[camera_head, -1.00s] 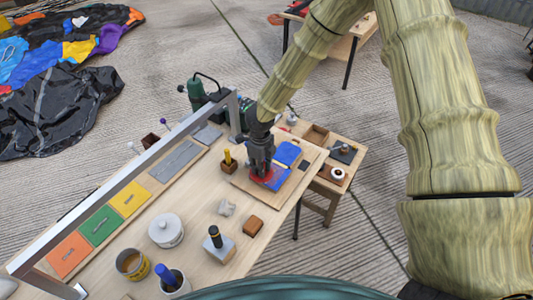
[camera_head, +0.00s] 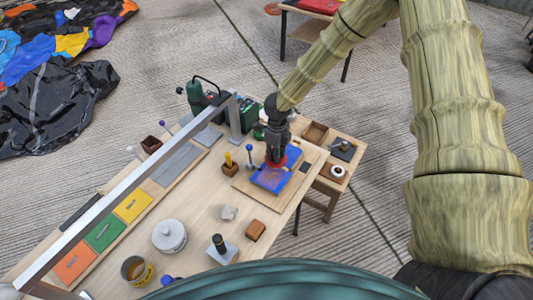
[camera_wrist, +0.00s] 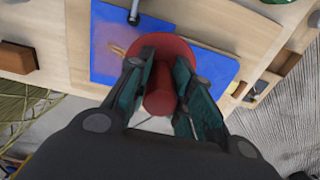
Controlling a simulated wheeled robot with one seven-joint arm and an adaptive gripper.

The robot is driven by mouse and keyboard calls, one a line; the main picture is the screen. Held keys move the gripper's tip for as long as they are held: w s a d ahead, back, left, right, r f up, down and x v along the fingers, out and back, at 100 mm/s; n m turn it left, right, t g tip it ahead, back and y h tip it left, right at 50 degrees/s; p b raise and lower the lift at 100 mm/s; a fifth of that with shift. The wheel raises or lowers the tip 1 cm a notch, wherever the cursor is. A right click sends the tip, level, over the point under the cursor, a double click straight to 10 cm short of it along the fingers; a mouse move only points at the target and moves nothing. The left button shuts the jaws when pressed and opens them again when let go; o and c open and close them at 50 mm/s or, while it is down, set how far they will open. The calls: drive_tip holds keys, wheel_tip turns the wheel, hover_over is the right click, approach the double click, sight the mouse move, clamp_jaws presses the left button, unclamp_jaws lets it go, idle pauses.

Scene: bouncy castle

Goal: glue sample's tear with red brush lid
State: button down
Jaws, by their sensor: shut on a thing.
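My gripper (camera_head: 277,153) is shut on the red brush lid (camera_wrist: 161,92), a round red disc with a narrower red stem between the fingers. The blue sample (camera_head: 268,181) lies flat on a wooden board (camera_head: 246,187). It also shows in the wrist view (camera_wrist: 108,38), on both sides of the lid. The lid is over the sample's middle; I cannot tell whether it touches. A small tan mark (camera_wrist: 117,50) shows on the blue beside the lid. The lid and fingers hide the middle, so the tear's full line cannot be made out.
A metal frame bar (camera_head: 140,185) spans the table's left side. A yellow-handled tool in a wooden block (camera_head: 229,168) and a blue-knobbed pin (camera_head: 250,150) stand close left of my gripper. A lidded pot (camera_head: 169,238) and a black-handled block (camera_head: 222,250) stand nearer.

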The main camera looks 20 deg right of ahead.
wheel_tip(320, 180, up, 4)
drive_tip(key=p, duration=0.2)
drive_tip(key=shift+s+r+p, duration=0.15)
drive_tip(key=shift+r+p, duration=0.05)
drive_tip(key=shift+p, duration=0.1)
drive_tip(key=shift+w+r+p, duration=0.2)
drive_tip(key=shift+r+p, duration=0.7)
drive_tip(key=shift+r, duration=0.1)
drive_tip(key=shift+s+r+p, duration=0.1)
drive_tip(key=shift+r+p, duration=0.5)
drive_tip(key=shift+r, duration=0.3)
